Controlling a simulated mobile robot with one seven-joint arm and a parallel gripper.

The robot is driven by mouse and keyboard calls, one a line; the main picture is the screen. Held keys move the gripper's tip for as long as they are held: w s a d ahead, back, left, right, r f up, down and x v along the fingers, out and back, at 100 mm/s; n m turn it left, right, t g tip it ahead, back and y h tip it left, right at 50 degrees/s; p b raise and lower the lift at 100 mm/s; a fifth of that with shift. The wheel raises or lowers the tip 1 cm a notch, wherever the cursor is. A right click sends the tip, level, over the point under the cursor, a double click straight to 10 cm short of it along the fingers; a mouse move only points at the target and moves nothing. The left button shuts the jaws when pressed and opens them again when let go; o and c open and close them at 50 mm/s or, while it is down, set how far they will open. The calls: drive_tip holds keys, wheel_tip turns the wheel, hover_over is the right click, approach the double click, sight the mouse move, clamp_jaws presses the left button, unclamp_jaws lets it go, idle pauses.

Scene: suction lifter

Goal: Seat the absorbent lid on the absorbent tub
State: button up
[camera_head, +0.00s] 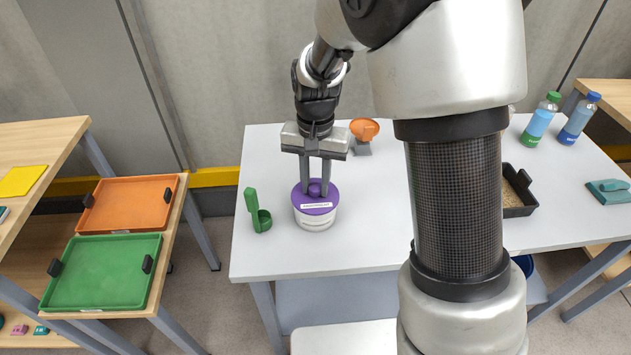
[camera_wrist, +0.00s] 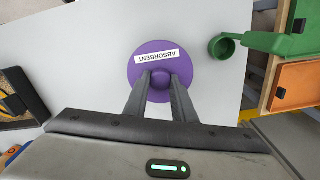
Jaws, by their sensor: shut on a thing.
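The purple absorbent lid (camera_head: 318,207) has a round knob and a white label. It also shows in the wrist view (camera_wrist: 143,68), where the label reads ABSORBENT. The white absorbent tub (camera_head: 315,223) stands upright on the white table, directly under the lid. The lid looks level and at the tub's rim; I cannot tell whether it is fully down or slightly above. My gripper (camera_head: 318,190) points down from above, its two fingers shut on the lid's knob. In the wrist view the fingertips (camera_wrist: 160,78) are on either side of the knob, and the lid hides the tub.
A green scoop (camera_head: 261,220) stands just left of the tub on the white table (camera_head: 370,240). An orange object (camera_head: 364,129) is behind to the right. A black tray (camera_head: 517,192) and two bottles (camera_head: 541,120) are farther right. Orange and green trays (camera_head: 100,272) lie on the left bench.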

drive_tip(key=shift+f, duration=0.2)
drive_tip(key=o, duration=1.1)
